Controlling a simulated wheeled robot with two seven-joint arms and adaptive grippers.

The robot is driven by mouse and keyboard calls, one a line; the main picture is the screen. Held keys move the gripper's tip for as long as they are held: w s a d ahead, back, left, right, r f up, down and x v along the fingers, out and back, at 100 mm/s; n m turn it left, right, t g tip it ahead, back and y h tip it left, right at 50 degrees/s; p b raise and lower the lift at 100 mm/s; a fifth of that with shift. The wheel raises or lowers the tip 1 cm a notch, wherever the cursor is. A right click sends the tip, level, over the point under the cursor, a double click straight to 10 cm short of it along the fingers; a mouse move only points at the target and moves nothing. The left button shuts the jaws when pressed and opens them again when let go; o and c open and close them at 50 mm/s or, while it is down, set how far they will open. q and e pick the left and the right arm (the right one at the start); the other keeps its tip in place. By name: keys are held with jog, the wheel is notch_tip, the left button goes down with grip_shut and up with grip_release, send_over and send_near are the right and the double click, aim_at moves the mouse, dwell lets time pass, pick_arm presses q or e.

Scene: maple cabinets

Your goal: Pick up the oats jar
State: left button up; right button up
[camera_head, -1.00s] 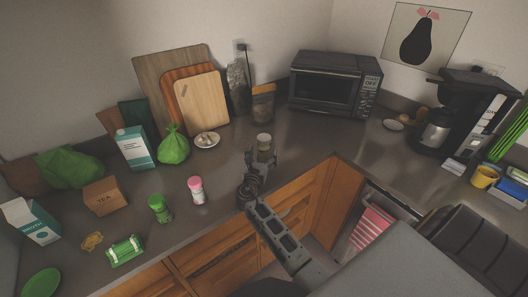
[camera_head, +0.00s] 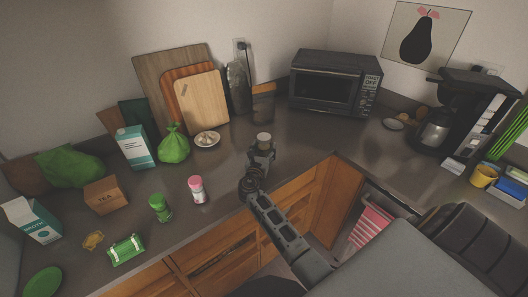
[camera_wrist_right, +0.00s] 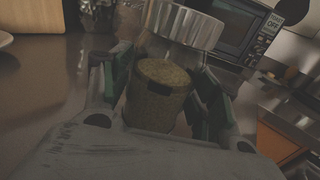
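A jar with a pale metal lid (camera_head: 264,137) stands on the dark counter near its front edge; I take it as the oats jar. In the right wrist view its grainy brown-green contents (camera_wrist_right: 157,92) and shiny lid show close up, tilted in the picture. My right gripper (camera_head: 262,157) is at the jar, with a finger on either side of it. The fingers look open around it; contact is not clear. The right gripper also shows in the right wrist view (camera_wrist_right: 165,92). My left gripper is not in view.
Behind stand a brown-filled jar (camera_head: 263,105), a microwave (camera_head: 325,83) and cutting boards (camera_head: 203,101). Left are a pink-lidded shaker (camera_head: 197,190), a green shaker (camera_head: 160,208) and a tea box (camera_head: 104,195). A coffee maker (camera_head: 437,128) stands right. The counter right of the jar is clear.

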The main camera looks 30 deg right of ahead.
aim_at(264, 136)
jog(key=c, duration=0.7)
jog(key=shift+r, duration=0.15)
jog(key=shift+r+p, duration=0.35)
jog(key=shift+r, duration=4.55)
